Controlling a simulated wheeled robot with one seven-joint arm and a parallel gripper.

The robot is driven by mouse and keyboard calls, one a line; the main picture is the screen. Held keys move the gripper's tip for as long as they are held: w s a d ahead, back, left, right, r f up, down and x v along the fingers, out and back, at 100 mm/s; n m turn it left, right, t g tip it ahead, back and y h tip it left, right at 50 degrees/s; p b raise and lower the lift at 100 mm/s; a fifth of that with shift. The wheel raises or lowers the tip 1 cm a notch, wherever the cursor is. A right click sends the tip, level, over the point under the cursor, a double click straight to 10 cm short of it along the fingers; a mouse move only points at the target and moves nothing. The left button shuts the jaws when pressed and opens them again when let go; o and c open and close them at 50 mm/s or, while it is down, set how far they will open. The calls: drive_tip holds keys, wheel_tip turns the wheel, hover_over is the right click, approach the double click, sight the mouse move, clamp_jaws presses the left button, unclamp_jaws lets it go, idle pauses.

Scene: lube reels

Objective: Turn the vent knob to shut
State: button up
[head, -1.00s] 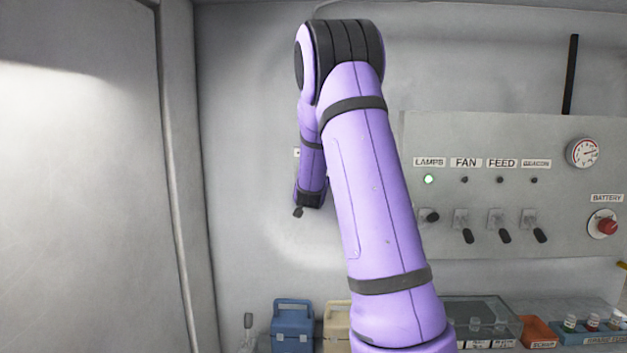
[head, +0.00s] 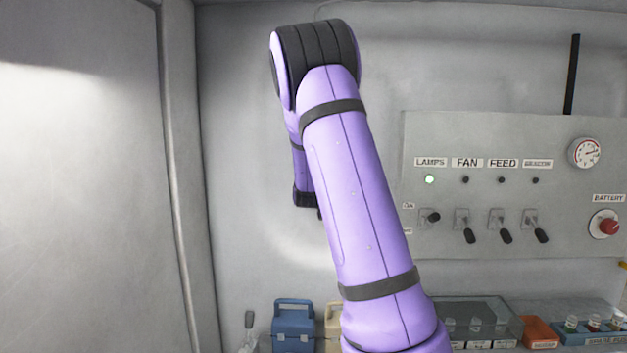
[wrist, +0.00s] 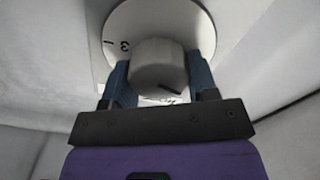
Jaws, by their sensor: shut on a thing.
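The vent knob (wrist: 157,62) is a round grey knob with a dark pointer line, on a pale round dial (wrist: 122,24) with the figure 3 and other marks. In the wrist view my gripper (wrist: 158,76) has its two blue fingers on either side of the knob, shut on it. The pointer line is toward the lower right of the knob's face. Part of the dial's lettering is hidden behind the knob and gripper. In the head view my purple arm hides the knob, and the gripper's fingers cannot be made out.
A grey control panel (head: 580,240) at right has several levers, a lit green LAMPS light (head: 429,180), a gauge (head: 585,152) and a red battery switch (head: 607,226). Below stand a blue case (head: 293,328), an orange bin (head: 540,331) and a clear-lidded box (head: 485,310).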

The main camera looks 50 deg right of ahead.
drive_tip(key=shift+f+n, duration=0.1)
drive_tip(key=shift+n, duration=1.5)
drive_tip(key=o, duration=0.9)
drive_tip(key=shift+a, duration=0.15)
drive_tip(key=v, duration=1)
drive_tip(key=shift+s+a, duration=0.2)
drive_tip(key=shift+s, duration=0.05)
